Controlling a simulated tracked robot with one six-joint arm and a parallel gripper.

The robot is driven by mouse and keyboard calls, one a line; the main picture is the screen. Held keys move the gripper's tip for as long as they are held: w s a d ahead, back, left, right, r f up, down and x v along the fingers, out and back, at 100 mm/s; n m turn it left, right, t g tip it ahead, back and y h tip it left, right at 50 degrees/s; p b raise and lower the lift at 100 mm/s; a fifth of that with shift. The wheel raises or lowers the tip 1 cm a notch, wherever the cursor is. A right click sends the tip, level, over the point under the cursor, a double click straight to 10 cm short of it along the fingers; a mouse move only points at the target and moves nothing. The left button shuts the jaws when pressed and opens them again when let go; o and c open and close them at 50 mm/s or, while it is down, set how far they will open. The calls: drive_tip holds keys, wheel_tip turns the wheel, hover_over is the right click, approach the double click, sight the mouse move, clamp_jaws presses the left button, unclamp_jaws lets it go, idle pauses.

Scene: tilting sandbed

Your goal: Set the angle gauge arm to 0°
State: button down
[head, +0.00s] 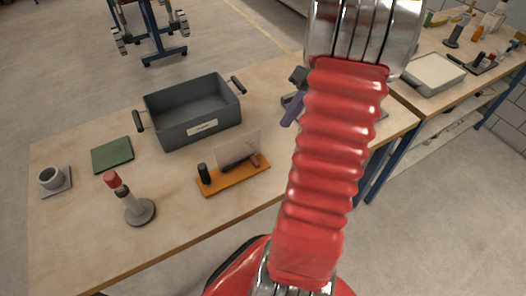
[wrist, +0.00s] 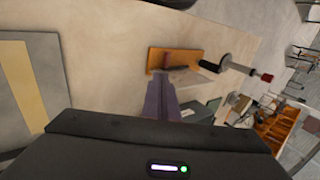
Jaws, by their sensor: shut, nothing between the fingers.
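An orange base (head: 231,178) on the wooden bench carries a thin pale upright plate (head: 238,148), a black post (head: 203,173) and a small dark red piece (head: 255,160). It looks like the angle gauge, but no scale or angle can be read and I cannot tell which part is its arm. The orange base also shows in the wrist view (wrist: 156,59), beyond my fingertips, with the dark red piece (wrist: 172,61). My gripper (head: 289,122) has purple fingers, shut and empty, right of the base and apart from it. The fingers partly cover the plate in the wrist view (wrist: 160,78).
A grey handled bin (head: 195,125) stands behind the orange base. My arm hides the bench's right part. Bare wood lies in front of the base.

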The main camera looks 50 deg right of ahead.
drive_tip(key=x, duration=1.2)
drive_tip(key=shift+w+a+f, duration=0.1)
drive_tip(key=shift+w+a, duration=0.05)
drive_tip(key=shift+a, duration=0.45)
drive_tip(key=shift+w+a+f, duration=0.15)
drive_tip(key=shift+a+f, duration=0.2)
drive_tip(key=shift+a, duration=0.05)
drive_tip(key=shift+a+f, duration=0.1)
